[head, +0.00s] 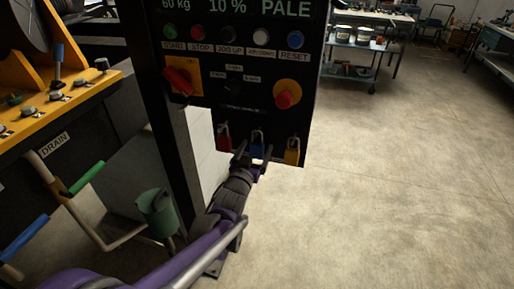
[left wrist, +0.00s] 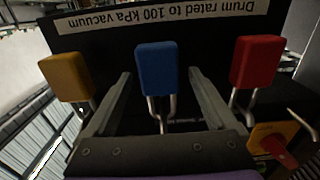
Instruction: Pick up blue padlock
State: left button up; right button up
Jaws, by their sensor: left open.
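A blue padlock (head: 257,138) hangs at the lower edge of the black control panel, between a red padlock (head: 224,136) and a yellow padlock (head: 291,150). My left gripper (head: 253,158) is open just below and in front of the blue padlock. In the left wrist view, which shows the panel upside down, the blue padlock (left wrist: 157,68) stands between the two open fingers (left wrist: 158,98), with a gap on each side. The red padlock (left wrist: 256,62) and yellow padlock (left wrist: 68,78) lie outside the fingers. My right gripper is not in view.
The black control panel (head: 235,115) carries buttons, a red rotary switch (head: 178,81) and a red stop knob (head: 285,97). Pipes with a green handle (head: 87,178) and a blue handle (head: 25,238) are at left. The floor (head: 400,190) at right is clear.

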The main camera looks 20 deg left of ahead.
pick_arm(q)
jog(key=shift+w, duration=0.5)
jog(key=shift+s, duration=0.1)
jog(key=shift+c, duration=0.2)
grip_shut()
jog(key=shift+r, duration=0.15)
jog(key=shift+r, duration=0.25)
jog(key=s, duration=1.8)
jog(key=shift+a+r, duration=0.3)
jog(key=shift+r, duration=0.05)
jog(key=shift+r, duration=0.15)
